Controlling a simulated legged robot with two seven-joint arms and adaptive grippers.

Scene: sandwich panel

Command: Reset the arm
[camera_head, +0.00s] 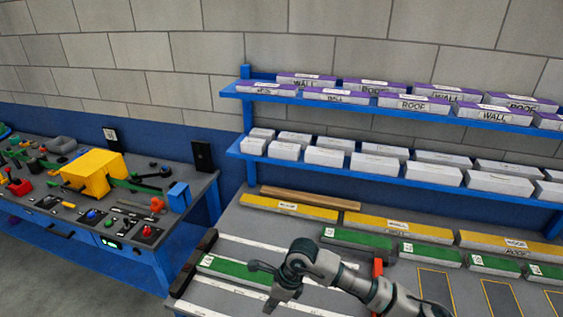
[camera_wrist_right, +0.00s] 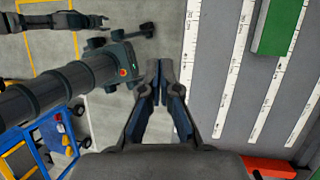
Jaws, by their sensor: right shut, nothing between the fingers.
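My right gripper (camera_head: 252,266) reaches in from the lower right of the head view, over the front of the grey workbench (camera_head: 235,225). In the right wrist view its two fingers (camera_wrist_right: 160,76) meet at the tips with nothing between them. A green panel (camera_head: 225,268) lies on the bench near the fingers in the head view. That gripper appears apart from it.
A blue shelf (camera_head: 330,100) behind the bench holds rows of boxes. Yellow bars (camera_head: 395,228) and green blocks (camera_head: 430,253) lie along the bench. A red part (camera_head: 377,270) stands close to my right arm. A blue control table (camera_head: 125,262) is at left, with floor between.

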